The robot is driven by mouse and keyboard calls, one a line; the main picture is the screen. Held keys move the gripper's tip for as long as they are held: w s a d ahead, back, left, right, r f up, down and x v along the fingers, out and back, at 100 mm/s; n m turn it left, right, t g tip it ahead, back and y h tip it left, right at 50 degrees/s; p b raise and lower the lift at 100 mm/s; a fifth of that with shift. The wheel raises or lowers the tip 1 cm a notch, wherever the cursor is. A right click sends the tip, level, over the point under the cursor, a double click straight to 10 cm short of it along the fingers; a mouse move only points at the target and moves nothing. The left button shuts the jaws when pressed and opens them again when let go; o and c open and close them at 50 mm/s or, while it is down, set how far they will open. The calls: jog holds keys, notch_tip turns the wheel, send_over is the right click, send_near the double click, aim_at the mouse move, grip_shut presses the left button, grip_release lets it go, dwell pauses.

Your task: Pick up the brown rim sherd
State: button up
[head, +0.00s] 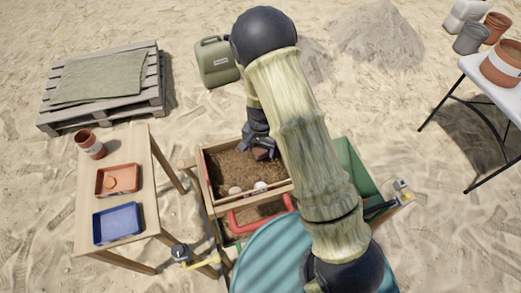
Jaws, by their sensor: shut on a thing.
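A brown sherd (263,154) is between the fingers of my gripper (260,147), near the far right part of a wooden-framed box of dark soil (225,165). My gripper is shut on the sherd. The sherd is small and partly covered by the fingers, so I cannot make out its rim edge or whether it is clear of the soil. My arm covers the right side of the box.
Two pale lumps (235,190) lie at the box's near edge. Left, a wooden table (140,170) holds an orange tray (118,194) with a small orange piece, a blue tray (117,223) and a pot (90,144). A jerrycan (215,62) stands behind on sand.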

aim_at(261, 152)
notch_tip(261, 152, up, 9)
jog(key=b, duration=0.1)
jog(key=shift+f, duration=0.1)
dwell(0.7)
